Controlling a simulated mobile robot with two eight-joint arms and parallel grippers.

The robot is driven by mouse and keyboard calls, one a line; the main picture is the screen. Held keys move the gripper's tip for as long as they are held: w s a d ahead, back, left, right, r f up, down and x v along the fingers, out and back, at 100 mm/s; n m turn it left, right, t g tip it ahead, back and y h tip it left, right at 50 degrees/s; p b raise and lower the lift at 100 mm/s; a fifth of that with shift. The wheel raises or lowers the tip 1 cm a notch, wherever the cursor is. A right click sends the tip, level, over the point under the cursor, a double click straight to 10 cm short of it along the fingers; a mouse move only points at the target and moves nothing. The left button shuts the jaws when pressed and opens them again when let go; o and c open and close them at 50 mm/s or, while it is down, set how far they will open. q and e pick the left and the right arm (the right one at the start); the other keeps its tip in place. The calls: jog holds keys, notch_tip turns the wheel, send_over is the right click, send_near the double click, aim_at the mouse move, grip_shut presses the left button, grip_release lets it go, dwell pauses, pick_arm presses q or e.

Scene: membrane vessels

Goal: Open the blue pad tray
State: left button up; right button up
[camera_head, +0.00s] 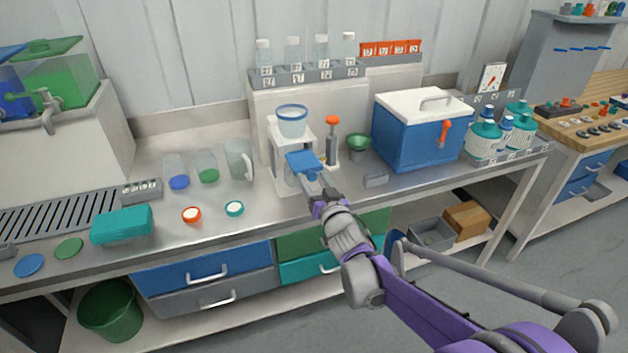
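No thing is plainly marked as the blue pad tray; the blue drawer (180,275) under the bench's front edge looks like the likeliest match. It has a pale bar handle (207,276) and looks closed. My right gripper (306,164) reaches in over the bench, in front of the white stand, up and to the right of the blue drawer and apart from it. A flat blue piece shows at its tip; I cannot tell whether it is part of the gripper or something held. The fingers are too small to read. My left gripper is out of view.
A grey drawer (190,300) sits below the blue one, with green and teal drawers (302,268) to the right. A teal box (122,224) stands on the bench (262,210) near its front edge. A green bin (110,312) stands below. A blue cooler (405,140) stands at the right.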

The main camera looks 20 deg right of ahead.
jog(key=s, duration=1.1)
jog(key=shift+d, duration=0.15)
jog(key=shift+w, duration=0.1)
jog(key=s+a+f+g+p, duration=0.1)
jog(key=s+g, duration=0.3)
jog(key=s, duration=0.4)
jog(key=s+a+f+n+g+p, duration=0.1)
jog(key=s+f+g+p, duration=0.2)
jog(key=s, duration=0.6)
jog(key=s+a+f+g+p, duration=0.1)
jog(key=s+f+g, duration=0.3)
jog(key=s, duration=0.4)
jog(key=shift+s+a+f+n+g+h+p, duration=0.2)
jog(key=shift+s+n+g+h+p, duration=0.15)
jog(key=shift+g+p, duration=0.5)
